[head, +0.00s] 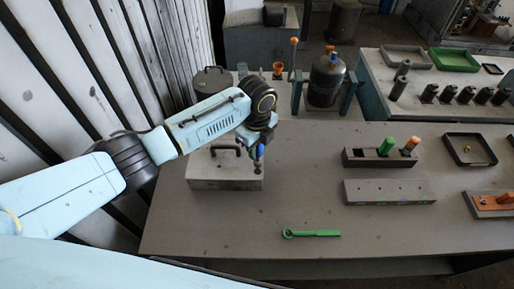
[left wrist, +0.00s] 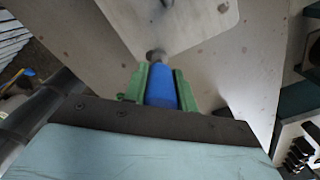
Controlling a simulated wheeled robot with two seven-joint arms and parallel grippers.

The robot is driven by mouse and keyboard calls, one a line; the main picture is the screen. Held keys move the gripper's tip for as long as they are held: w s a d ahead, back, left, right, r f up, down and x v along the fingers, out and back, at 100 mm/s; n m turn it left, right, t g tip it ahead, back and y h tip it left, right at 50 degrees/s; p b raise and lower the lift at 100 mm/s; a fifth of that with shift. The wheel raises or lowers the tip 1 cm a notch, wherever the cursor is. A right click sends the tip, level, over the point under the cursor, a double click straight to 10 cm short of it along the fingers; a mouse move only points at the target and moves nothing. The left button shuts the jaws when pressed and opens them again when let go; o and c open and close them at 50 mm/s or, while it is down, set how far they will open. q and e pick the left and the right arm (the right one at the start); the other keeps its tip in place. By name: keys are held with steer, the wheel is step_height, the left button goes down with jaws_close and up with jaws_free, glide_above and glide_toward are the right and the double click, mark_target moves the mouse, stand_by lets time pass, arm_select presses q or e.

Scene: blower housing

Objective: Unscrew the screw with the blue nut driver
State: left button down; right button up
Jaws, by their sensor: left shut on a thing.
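My left gripper (head: 258,160) is shut on the blue nut driver (left wrist: 160,88), gripped between green fingers in the left wrist view. In the head view a bit of the blue handle (head: 260,151) shows, with a dark shaft pointing down. The driver is over the right front part of a grey metal housing (head: 210,184) with a black handle on top. In the left wrist view the driver's dark end (left wrist: 156,56) is by a pale plate edge. I cannot make out the screw, nor whether the driver touches it. My right gripper is not in view.
A green wrench (head: 312,234) lies at the table's front. A dark holder (head: 360,159) with a green and an orange handle stands right of the housing, behind a grey block with holes (head: 388,192). A black tray (head: 469,150) is further right. The table between is clear.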

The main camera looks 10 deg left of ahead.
arm_select(q)
steer(key=shift+r, duration=3.55)
